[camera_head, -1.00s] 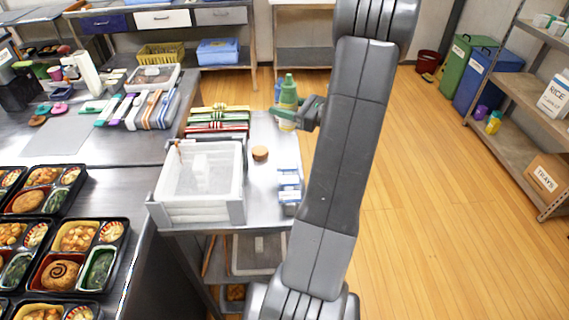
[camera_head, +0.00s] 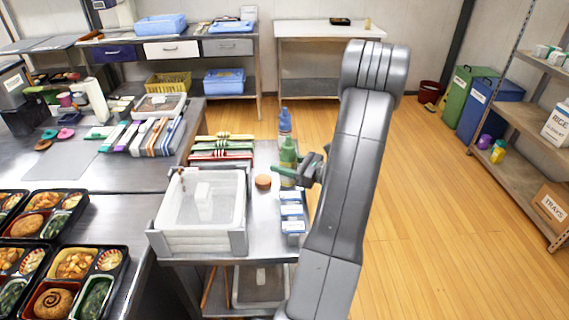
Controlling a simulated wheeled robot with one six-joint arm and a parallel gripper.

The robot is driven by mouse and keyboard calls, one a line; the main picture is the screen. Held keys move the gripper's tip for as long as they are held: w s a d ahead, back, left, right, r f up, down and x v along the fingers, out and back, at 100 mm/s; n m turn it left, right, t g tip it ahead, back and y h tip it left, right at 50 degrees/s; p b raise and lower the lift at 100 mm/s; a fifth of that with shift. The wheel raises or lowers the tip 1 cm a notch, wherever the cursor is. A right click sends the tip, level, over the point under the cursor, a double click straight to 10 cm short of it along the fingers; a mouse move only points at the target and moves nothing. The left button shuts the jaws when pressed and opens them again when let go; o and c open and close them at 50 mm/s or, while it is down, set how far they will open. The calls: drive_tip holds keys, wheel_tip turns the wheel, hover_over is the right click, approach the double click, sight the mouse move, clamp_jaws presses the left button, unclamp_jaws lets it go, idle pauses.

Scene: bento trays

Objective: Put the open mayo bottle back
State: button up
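A green bottle (camera_head: 288,153) with a narrow top stands upright over the back right part of the small metal cart (camera_head: 262,228). My gripper (camera_head: 290,174) reaches it from the right and is closed around its lower part. I see no readable label, so I cannot tell whether it is the mayo bottle, or whether its top is open. Its base is partly hidden, and I cannot tell whether it touches the cart. A blue bottle (camera_head: 285,121) stands just behind it.
On the cart are a white bin (camera_head: 239,238), a round brown item (camera_head: 263,182), blue-and-white boxes (camera_head: 292,211) and stacked colored items (camera_head: 222,152). A small pale bottle (camera_head: 367,23) stands on the back table (camera_head: 300,31).

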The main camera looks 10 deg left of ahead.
drive_tip(key=shift+f, duration=0.15)
drive_tip(key=o, duration=0.6)
drive_tip(key=shift+c, duration=0.2)
drive_tip(key=shift+r, duration=0.25)
drive_tip(key=b+v, duration=0.1)
drive_tip(key=v, duration=1.1)
